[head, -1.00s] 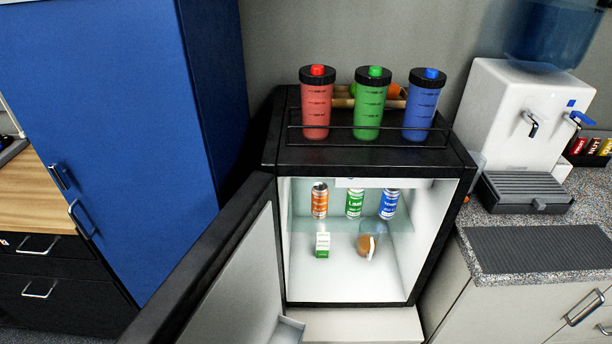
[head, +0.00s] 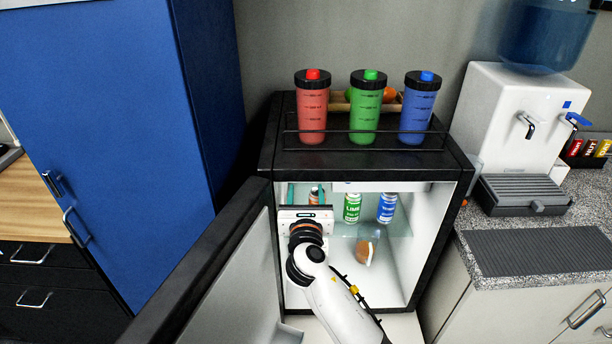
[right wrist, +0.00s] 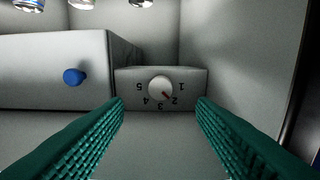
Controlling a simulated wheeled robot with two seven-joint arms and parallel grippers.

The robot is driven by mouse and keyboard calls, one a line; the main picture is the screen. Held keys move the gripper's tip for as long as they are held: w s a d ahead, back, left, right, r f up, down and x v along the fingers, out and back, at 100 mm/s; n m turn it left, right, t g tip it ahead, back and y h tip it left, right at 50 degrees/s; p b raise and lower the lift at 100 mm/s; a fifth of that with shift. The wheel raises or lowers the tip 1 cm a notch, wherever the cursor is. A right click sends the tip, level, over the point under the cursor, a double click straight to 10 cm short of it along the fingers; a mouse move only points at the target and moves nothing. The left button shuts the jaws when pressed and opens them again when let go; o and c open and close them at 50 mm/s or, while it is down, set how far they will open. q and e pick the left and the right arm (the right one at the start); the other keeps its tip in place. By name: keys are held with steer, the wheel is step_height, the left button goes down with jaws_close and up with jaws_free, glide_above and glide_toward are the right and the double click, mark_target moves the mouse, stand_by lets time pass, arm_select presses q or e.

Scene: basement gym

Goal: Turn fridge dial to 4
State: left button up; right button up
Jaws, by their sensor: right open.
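The fridge dial (right wrist: 160,88) is a round white knob on a grey panel, which appears upside down in the right wrist view. Its numbers run 1 to 5, and its red mark points toward 2. In the head view the dial is hidden under the fridge (head: 365,160) top. My right gripper (head: 311,192) is inside the open fridge, at the upper left. In the right wrist view its two teal fingers (right wrist: 160,104) are open and empty, with the dial ahead between them, seemingly not touched. My left gripper is not in view.
A grey box with a blue knob (right wrist: 73,76) adjoins the dial panel. Cans stand on the glass shelf, including a green one (head: 352,208) and a blue one (head: 387,208). The open fridge door (head: 235,285) is on the left. Three bottles stand on top, including a green one (head: 364,108).

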steer(key=w, duration=0.7)
steer(key=c, duration=1)
steer(key=shift+o, duration=0.2)
steer(key=shift+m+b, duration=0.4)
steer(key=shift+m, duration=0.3)
steer(key=o, duration=1)
steer(key=shift+c, duration=0.2)
steer(key=shift+s, duration=0.1)
